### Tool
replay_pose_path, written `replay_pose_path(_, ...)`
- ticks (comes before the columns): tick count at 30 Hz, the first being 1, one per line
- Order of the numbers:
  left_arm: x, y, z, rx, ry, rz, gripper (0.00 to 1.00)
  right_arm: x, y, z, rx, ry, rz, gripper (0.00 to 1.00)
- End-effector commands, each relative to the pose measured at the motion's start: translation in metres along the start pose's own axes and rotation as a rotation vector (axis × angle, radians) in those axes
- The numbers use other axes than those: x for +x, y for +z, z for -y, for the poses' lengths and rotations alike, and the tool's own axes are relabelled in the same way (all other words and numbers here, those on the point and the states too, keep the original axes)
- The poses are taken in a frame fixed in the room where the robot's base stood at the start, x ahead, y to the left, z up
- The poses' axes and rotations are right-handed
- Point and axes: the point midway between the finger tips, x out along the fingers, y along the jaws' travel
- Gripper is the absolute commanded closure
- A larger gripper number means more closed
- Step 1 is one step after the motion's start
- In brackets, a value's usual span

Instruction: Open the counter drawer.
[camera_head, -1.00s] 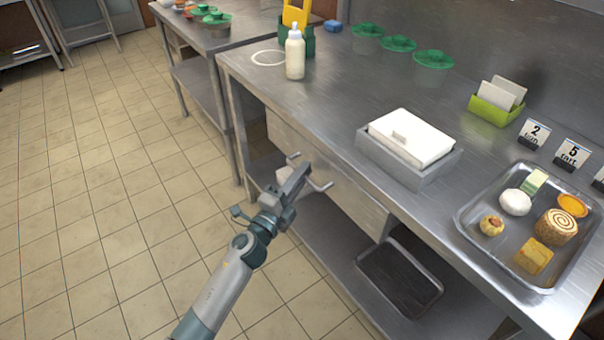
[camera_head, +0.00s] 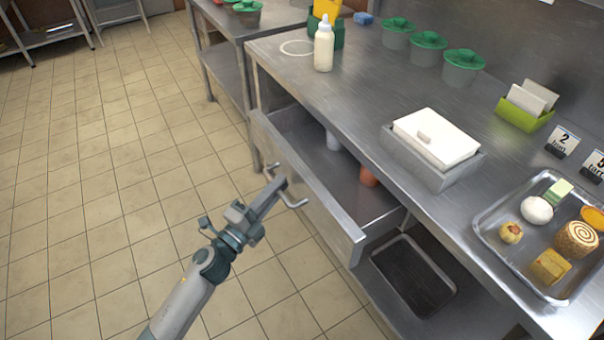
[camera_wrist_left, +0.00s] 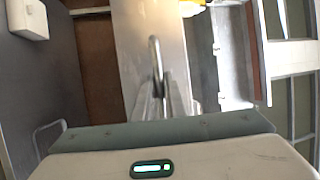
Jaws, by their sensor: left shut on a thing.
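The counter drawer (camera_head: 318,222) is pulled out from under the steel counter, and its inside shows in the head view. A white cup (camera_head: 333,141) and an orange-brown cup (camera_head: 369,177) are in it, partly hidden by the counter edge. My left gripper (camera_head: 277,188) is shut on the bar handle (camera_head: 293,201) at the drawer's front. In the left wrist view the handle (camera_wrist_left: 154,62) stands out from the drawer front, between my fingers. My right gripper is not in view.
A dark tray (camera_head: 412,275) lies on the lower shelf. Tiled floor (camera_head: 100,200) is clear on the left.

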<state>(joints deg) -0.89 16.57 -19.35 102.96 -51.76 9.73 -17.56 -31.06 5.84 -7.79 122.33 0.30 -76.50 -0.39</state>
Motion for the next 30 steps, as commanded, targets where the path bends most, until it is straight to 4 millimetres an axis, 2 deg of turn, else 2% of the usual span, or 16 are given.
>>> replay_pose_path(1, -0.015, 0.005, 0.001, 0.0, 0.004, 0.001, 1.0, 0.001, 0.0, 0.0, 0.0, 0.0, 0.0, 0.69)
replay_pose_path(6, -0.058, 0.023, 0.009, 0.001, 0.005, 0.001, 1.0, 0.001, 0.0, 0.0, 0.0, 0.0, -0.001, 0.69)
replay_pose_path(15, -0.115, 0.047, 0.021, 0.0, 0.003, 0.0, 1.0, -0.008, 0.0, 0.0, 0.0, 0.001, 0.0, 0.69)
replay_pose_path(21, -0.132, 0.054, 0.026, 0.0, 0.001, 0.0, 1.0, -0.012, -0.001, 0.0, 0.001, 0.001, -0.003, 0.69)
replay_pose_path(30, -0.136, 0.056, 0.027, 0.0, 0.001, 0.001, 1.0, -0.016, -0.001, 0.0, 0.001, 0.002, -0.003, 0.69)
